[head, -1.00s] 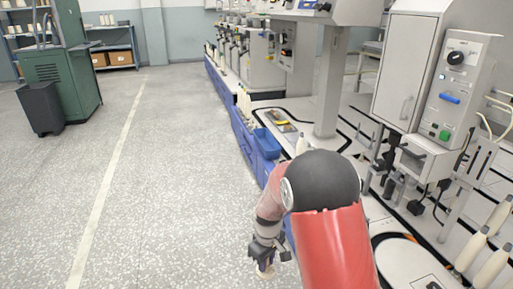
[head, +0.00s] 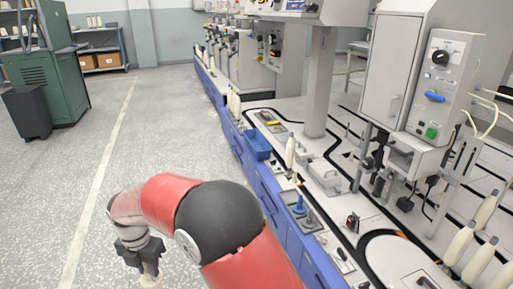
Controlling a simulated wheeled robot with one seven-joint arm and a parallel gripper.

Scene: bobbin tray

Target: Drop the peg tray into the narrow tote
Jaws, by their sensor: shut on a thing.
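My gripper (head: 140,262) hangs over the floor at the lower left, pointing down. It is shut on a pale cream, bobbin-like thing (head: 150,278), which is partly hidden by the fingers and small in view. A small grey tray (head: 291,197) with a blue peg and a grey peg lies on the machine's front ledge, to the right of my arm and apart from my gripper. A narrow blue tote (head: 257,146) sits farther up the same ledge.
The machine bench (head: 345,205) runs along the right, with a grey control cabinet (head: 400,75) and cream bobbins (head: 475,250) at the right edge. A yellow-topped item (head: 270,118) lies behind the tote.

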